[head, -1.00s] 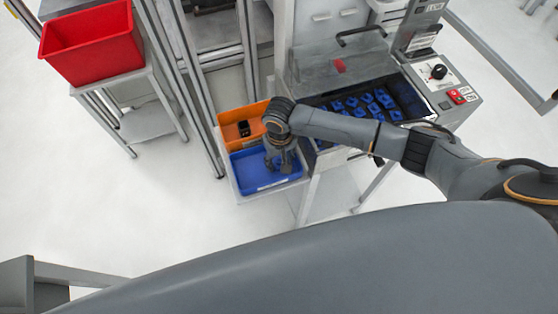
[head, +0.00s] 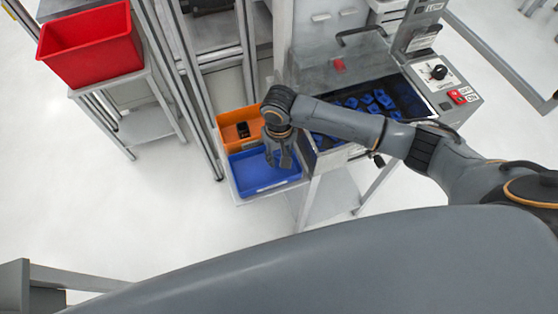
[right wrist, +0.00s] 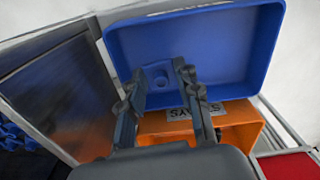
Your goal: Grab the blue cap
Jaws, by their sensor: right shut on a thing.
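My right gripper (head: 279,160) points down over the right part of the blue bin (head: 242,178). In the right wrist view my right gripper (right wrist: 159,70) has its two fingers on either side of a blue cap (right wrist: 158,79) and is shut on it. The cap shows against the blue bin (right wrist: 235,45); its exact height above the bin floor is hard to tell. In the head view I cannot make out this cap. More blue caps (head: 373,104) lie in the dark tray of the machine, partly hidden by my arm. My left gripper is not in view.
An orange bin (head: 229,117) with a small black object (head: 243,130) adjoins the blue bin. A metal frame post stands just left of the bins. A red bin (head: 90,62) sits on a stand at left. The machine has a clear raised cover (head: 325,70).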

